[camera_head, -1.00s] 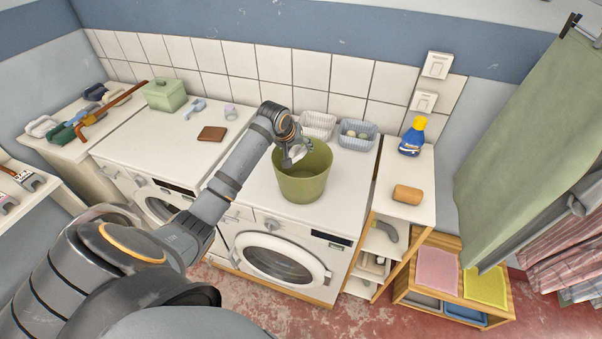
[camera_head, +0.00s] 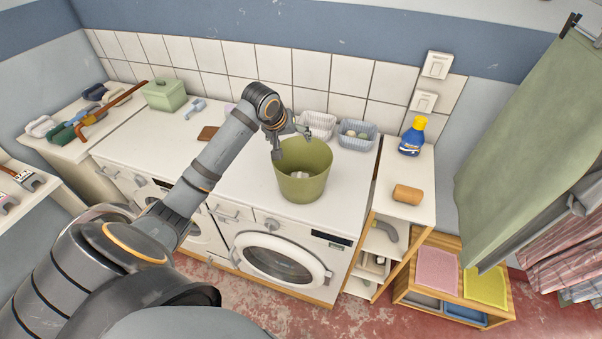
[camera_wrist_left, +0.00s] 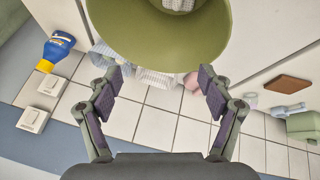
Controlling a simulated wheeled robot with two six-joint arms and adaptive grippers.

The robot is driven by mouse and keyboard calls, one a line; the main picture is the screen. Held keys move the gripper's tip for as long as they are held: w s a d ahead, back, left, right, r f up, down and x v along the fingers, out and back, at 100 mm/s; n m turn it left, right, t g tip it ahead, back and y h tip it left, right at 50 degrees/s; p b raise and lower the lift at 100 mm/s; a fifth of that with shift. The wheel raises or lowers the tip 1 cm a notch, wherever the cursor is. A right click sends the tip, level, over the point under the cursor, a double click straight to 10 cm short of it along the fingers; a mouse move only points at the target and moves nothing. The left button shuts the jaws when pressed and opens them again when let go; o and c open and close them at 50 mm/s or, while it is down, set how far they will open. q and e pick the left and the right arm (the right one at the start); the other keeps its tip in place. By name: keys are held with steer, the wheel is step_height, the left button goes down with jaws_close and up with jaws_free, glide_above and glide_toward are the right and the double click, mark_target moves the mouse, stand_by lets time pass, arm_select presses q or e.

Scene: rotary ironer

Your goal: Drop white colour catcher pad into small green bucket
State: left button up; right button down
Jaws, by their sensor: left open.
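The green bucket (camera_head: 302,182) stands on the white top above the right-hand washing machine. A small white pad (camera_head: 299,175) lies inside it, and a whitish piece of it (camera_wrist_left: 180,4) shows at the top edge of the left wrist view. My left gripper (camera_head: 291,141) is above the bucket's back rim, its fingers spread apart. In the left wrist view the left gripper (camera_wrist_left: 160,85) is open with nothing between its fingers, and the bucket (camera_wrist_left: 165,35) is beyond the fingertips. My right gripper is not in view.
Two plastic baskets (camera_head: 357,134) (camera_head: 318,124) stand behind the bucket by the tiles. A blue bottle with a yellow cap (camera_head: 412,137) and an orange-brown roll (camera_head: 407,194) are on the shelf top at right. A brown wallet-like item (camera_head: 208,133) lies left of my arm.

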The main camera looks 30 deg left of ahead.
arm_select(q)
steer(key=v, duration=0.4)
steer(key=shift+s+r, duration=0.15)
steer(key=shift+r, duration=0.1)
